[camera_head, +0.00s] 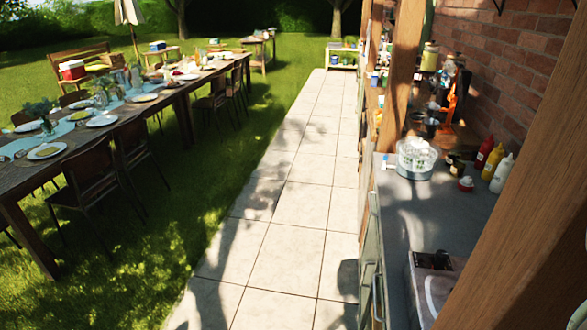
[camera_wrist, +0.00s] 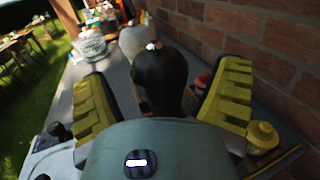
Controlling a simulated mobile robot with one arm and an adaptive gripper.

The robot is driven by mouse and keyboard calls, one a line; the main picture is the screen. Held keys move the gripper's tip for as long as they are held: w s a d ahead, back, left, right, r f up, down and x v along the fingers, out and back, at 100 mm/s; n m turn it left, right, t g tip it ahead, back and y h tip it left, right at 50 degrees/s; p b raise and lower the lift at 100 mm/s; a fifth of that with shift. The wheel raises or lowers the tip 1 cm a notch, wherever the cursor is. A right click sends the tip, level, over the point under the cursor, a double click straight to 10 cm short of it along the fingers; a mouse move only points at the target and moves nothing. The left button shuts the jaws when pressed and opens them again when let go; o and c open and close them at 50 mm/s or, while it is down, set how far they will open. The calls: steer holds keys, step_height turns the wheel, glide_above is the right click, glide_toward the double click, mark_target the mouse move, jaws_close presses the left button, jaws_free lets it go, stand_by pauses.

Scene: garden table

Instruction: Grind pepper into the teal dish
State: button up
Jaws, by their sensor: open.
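In the wrist view, my gripper (camera_wrist: 163,100) is open, with a yellow-padded finger on each side of a dark, round-headed object that looks like the pepper mill (camera_wrist: 158,70). The mill stands between the fingers with gaps at both sides; its lower part is hidden by my gripper's body. A paler object of similar shape (camera_wrist: 135,38) stands just behind it. My gripper is not visible in the head view. I cannot pick out a teal dish for certain in either view.
The grey counter (camera_head: 405,215) runs along the brick wall. It holds a clear tub (camera_head: 416,157), a red bottle (camera_head: 484,153), a yellow bottle (camera_head: 494,163) and a white bottle (camera_head: 502,174). A wooden post (camera_head: 520,180) stands close. Left lie a paved path (camera_head: 290,215) and a laid table (camera_head: 30,165).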

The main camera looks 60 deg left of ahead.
steer(key=shift+x, duration=0.8)
steer(key=shift+a, duration=0.1)
steer(key=c, duration=1.2)
